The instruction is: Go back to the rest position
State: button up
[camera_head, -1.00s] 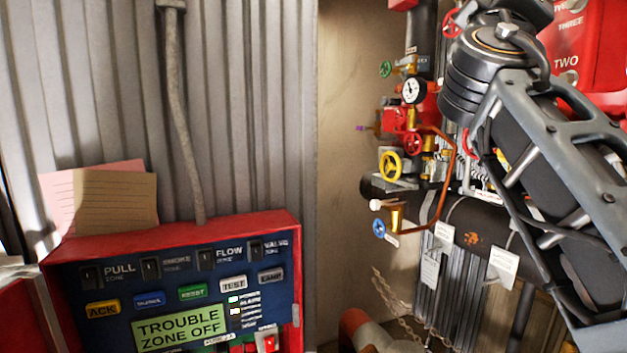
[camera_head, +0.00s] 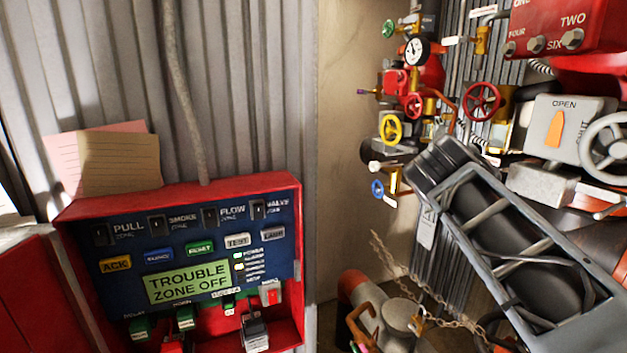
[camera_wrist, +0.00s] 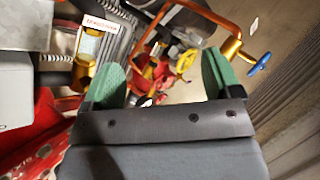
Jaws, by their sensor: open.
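My gripper (camera_wrist: 165,85) shows in the wrist view with two green fingers apart and nothing held between them. Beyond the fingers are a red valve body, a yellow handwheel (camera_wrist: 186,62) and a blue handle (camera_wrist: 259,63) on a brass fitting. In the head view my arm crosses the lower right, in front of the riser pipework, and my gripper is not seen there.
A red alarm panel (camera_head: 68,212) reading "TROUBLE ZONE OFF" stands at the left. A yellow handwheel (camera_head: 391,128), a red handwheel (camera_head: 482,102) and a grey box marked OPEN (camera_head: 570,108) crowd the right. A chain (camera_head: 400,268) hangs low. Bare wall lies between.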

jog(key=s+a+f+g+y, duration=0.2)
jog(key=s+f, duration=0.3)
jog(key=f, duration=0.5)
jog(key=s+a+f+m+g+y, duration=0.1)
jog(key=s+f, duration=0.4)
jog(key=f, duration=0.5)
jog(key=s+a+f+m+g+y, duration=0.1)
jog(key=s+a+f+g+y, duration=0.3)
jog(key=f, duration=0.6)
jog(key=shift+s+g, duration=0.5)
jog(key=shift+s, duration=0.55)
